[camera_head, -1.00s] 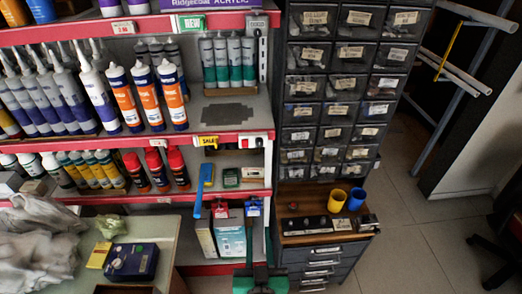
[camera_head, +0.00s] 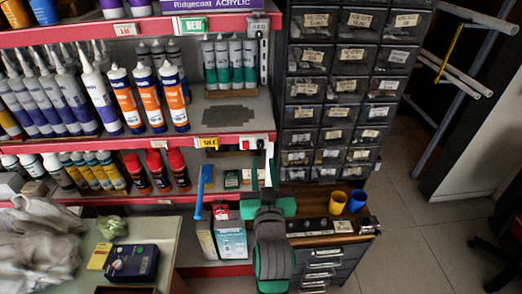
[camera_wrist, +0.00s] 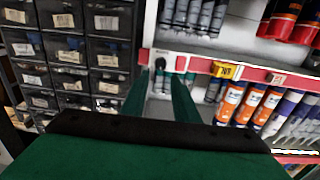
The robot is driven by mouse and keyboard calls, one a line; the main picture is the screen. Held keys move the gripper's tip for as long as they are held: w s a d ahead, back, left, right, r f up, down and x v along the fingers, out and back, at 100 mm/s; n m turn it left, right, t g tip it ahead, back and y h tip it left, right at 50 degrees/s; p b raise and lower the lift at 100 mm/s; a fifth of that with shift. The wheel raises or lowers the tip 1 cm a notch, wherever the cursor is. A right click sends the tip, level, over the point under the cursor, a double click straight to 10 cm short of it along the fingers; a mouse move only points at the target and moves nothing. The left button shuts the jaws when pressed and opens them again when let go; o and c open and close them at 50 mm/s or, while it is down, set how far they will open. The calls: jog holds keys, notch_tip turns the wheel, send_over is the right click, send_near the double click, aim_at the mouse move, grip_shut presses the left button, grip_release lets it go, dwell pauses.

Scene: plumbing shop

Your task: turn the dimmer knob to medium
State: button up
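A small black knob (camera_head: 260,143) sits on a white plate on the front edge of the middle red shelf, at its right end, with a small red part beside it. In the wrist view the black knob (camera_wrist: 160,63) shows between and just beyond my fingertips. My gripper (camera_head: 263,162) is raised below and in front of the knob. In the wrist view my gripper's (camera_wrist: 160,78) two green fingers are apart with nothing between them. They appear clear of the knob, though the exact gap is hard to tell. The knob's setting is too small to read.
Tubes and bottles crowd the shelves to the left. A drawer cabinet (camera_head: 331,85) stands right of the knob. Below it, a wooden top (camera_head: 300,200) holds a yellow cup (camera_head: 338,202) and a blue cup (camera_head: 357,200). A dark blue box (camera_head: 132,263) lies on the left table.

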aim_at(260, 146)
jog(key=w, duration=0.6)
jog(key=shift+w+d, duration=0.15)
jog(key=shift+w, duration=0.2)
jog(key=shift+w+a, duration=0.35)
jog(key=shift+w, duration=0.1)
jog(key=shift+d, duration=0.15)
grip_shut()
